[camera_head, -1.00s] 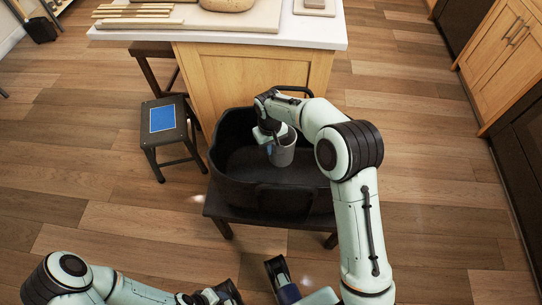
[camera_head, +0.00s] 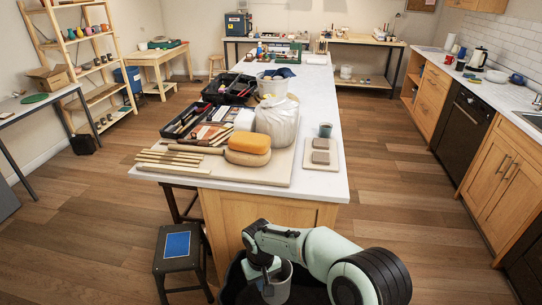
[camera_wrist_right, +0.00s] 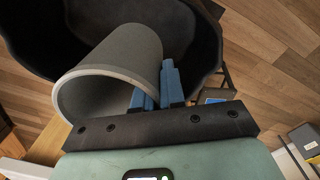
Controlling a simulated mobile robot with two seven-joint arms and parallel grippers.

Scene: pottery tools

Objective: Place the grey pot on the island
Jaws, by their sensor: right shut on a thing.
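The grey pot (camera_head: 281,288) is at the bottom of the head view, inside the black tub (camera_head: 233,287). In the right wrist view the pot (camera_wrist_right: 118,62) lies slantwise across the picture, its open rim toward the gripper. My right gripper (camera_head: 268,284) is shut on the pot's side by the rim; its blue fingers (camera_wrist_right: 158,88) show there. Whether the pot touches the tub floor I cannot tell. The island (camera_head: 319,187), with a white top and wooden base, stands just beyond the tub. My left gripper is not in view.
The island's near end holds a board (camera_head: 283,176) with a yellow sponge (camera_head: 248,142), a wrapped clay lump (camera_head: 279,122) and wooden sticks (camera_head: 172,158). A small board with blocks (camera_head: 320,153) lies at right. White top is bare around the near right corner. A stool (camera_head: 178,252) stands left.

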